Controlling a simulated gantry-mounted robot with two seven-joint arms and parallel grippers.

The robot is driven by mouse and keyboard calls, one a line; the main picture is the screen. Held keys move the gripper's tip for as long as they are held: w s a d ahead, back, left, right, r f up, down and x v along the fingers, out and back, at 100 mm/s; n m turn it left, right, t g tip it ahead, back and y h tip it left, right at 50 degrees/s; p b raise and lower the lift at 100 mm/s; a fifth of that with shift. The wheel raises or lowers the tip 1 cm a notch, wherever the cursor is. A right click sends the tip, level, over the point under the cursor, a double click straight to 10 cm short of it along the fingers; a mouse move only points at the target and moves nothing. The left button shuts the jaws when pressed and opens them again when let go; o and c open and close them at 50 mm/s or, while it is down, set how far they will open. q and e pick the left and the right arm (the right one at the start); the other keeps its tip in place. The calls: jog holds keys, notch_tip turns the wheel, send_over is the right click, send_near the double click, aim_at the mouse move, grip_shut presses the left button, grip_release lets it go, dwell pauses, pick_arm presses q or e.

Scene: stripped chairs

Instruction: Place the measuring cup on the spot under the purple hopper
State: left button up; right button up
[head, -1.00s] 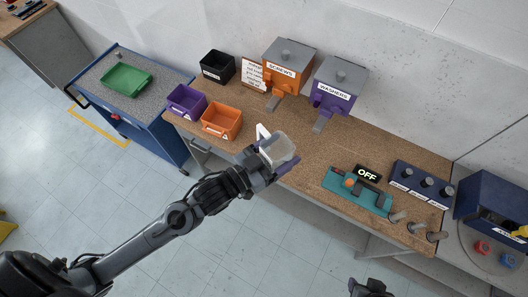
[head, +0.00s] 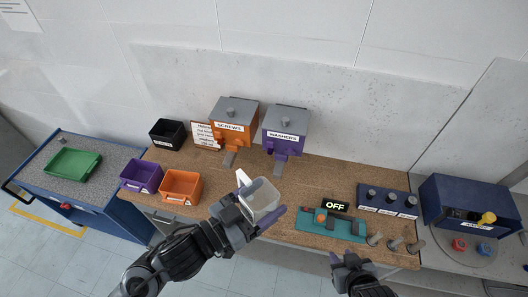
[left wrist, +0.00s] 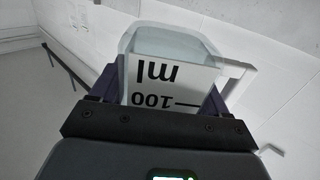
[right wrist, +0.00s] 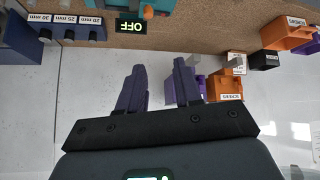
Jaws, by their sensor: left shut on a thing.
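The clear measuring cup (head: 262,200) is held upright in my left gripper (head: 262,218), above the front edge of the workbench. In the left wrist view the cup (left wrist: 170,70) sits between the purple fingers, its 100 ml marking facing the camera. The purple hopper (head: 284,130), labelled WASHERS, stands at the back of the bench with a grey chute (head: 279,161) slanting down in front. The bench under the chute looks bare. My right gripper (head: 345,262) is at the bench's front edge; in the right wrist view its fingers (right wrist: 158,88) are apart with nothing between them.
An orange SCREWS hopper (head: 233,122) stands left of the purple one. Purple (head: 141,176), orange (head: 181,187) and black (head: 167,134) bins are on the left. A teal device (head: 330,225) with an OFF display (head: 335,206) is on the right. The bench (head: 225,183) is clear between.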

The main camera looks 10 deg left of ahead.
jog(key=w+a+r+n+t+y, duration=0.5)
jog(key=w+a+r, duration=0.8)
jog(key=w+r, duration=0.3)
jog(key=a+r+n+y, duration=0.5)
jog(key=a+r+n, duration=0.1)
jog(key=a+r, duration=0.4)
jog(key=s+a+r+n+g+y, duration=0.3)
jog(key=s+a+r+n+g, duration=0.15)
jog(key=a+n, duration=0.3)
jog(key=s+a+r+n+g+y, duration=0.3)
jog(key=s+a+n, duration=0.25)
jog(key=a, duration=0.25)
jog(key=s+a+f+n+g+h, duration=0.5)
jog(key=s+a+n+g, duration=0.3)
jog(key=s+n, duration=0.5)
jog(key=r+n+t+h, duration=0.25)
jog(key=n+h, duration=0.25)
jog(key=h, duration=0.8)
send_over(265, 200)
pick_arm(q)
jog(key=shift+r, duration=0.1)
pick_arm(e)
notch_tip(265, 200, down, 11)
jog(key=shift+f, duration=0.1)
